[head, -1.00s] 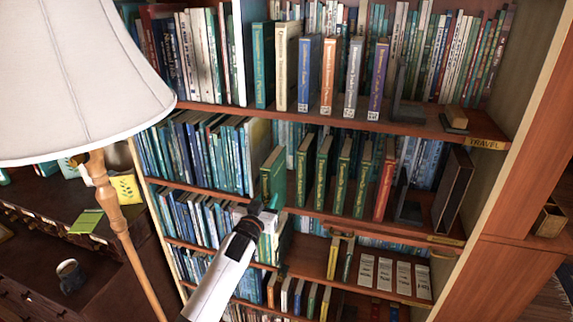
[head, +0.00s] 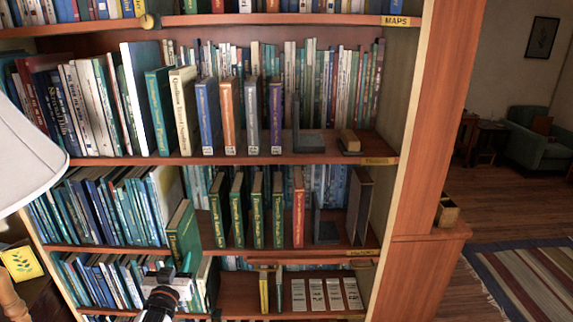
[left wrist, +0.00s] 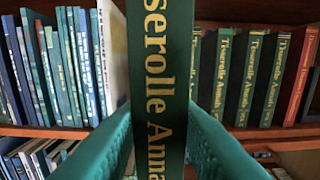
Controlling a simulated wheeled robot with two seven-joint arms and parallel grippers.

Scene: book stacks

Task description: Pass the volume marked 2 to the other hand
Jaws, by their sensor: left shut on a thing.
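A thick green book (head: 183,235) with gold lettering is held by my left gripper (head: 166,276) in front of the middle-lower shelf, just left of the row of green volumes. In the left wrist view the book's spine (left wrist: 163,60) stands upright between the two teal fingers (left wrist: 162,125), which are shut on it. The spine reads "...serolle Anna..."; its volume number is out of that frame. Several matching green volumes (head: 238,212) stand on the shelf to the right, with a red volume (head: 299,210) at their end. My right gripper is not in view.
A black bookend (head: 326,228) stands right of the red volume. Teal and blue books (head: 105,210) fill the shelf's left. A lamp shade (head: 25,160) is at the left edge. Open floor and a striped rug (head: 525,270) lie to the right of the bookcase.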

